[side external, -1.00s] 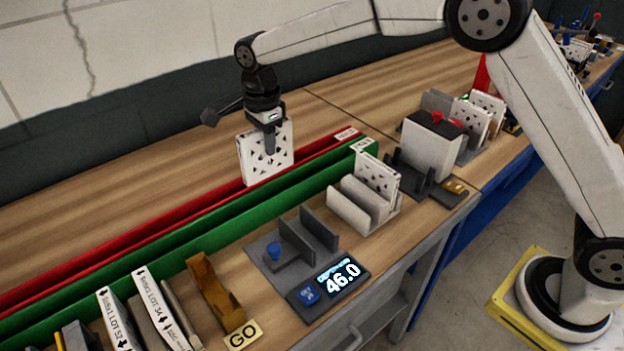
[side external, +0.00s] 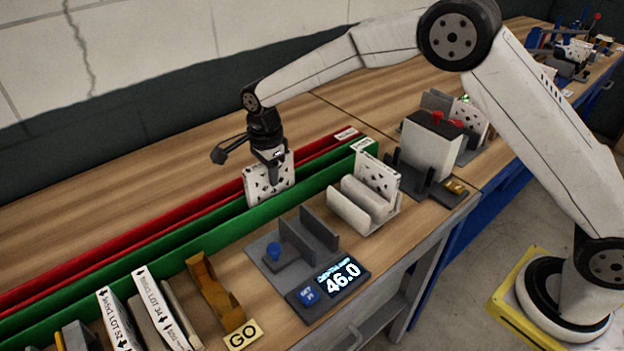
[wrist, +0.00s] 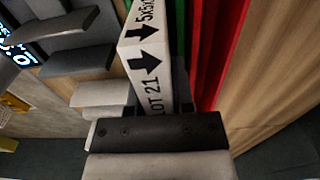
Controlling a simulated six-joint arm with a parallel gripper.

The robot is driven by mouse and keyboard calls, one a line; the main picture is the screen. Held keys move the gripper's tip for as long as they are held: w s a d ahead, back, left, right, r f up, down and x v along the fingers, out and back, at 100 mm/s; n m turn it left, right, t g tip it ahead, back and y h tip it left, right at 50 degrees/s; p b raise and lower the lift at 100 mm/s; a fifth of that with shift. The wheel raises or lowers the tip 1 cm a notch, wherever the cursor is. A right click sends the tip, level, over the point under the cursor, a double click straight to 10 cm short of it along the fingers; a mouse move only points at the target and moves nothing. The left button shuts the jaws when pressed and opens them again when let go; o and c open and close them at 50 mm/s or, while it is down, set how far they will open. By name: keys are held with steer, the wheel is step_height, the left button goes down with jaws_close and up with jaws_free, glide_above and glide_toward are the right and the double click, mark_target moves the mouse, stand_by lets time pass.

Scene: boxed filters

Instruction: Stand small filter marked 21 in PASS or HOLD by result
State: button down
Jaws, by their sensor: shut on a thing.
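The small filter (side external: 272,180) is a white slab with dark perforations. My gripper (side external: 269,160) is shut on its top edge and holds it upright over the long green and red channels. In the wrist view the filter (wrist: 148,60) shows its edge, with arrows and "LOT 21". The green channel (side external: 170,250) runs in front, and the red channel (side external: 130,232) runs behind it. The filter's lower edge meets the green channel's back wall in the side view; I cannot tell how deep it sits. White labels at their right ends are too small to read surely.
A gauge display (side external: 342,279) reads 46.0 beside a grey fixture (side external: 285,262). A white rack (side external: 350,208) with another perforated filter (side external: 377,175) stands to the right. An orange bracket (side external: 213,290), a GO plate (side external: 242,335) and lot-marked filters (side external: 160,310) stand front left.

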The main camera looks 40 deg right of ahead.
steer(key=shift+f, duration=0.95)
steer(key=shift+f, duration=0.2)
steer(key=shift+c, duration=2.4)
jaws_free()
steer(key=shift+r, duration=0.15)
step_height(320, 180, up, 12)
steer(key=shift+r, duration=0.1)
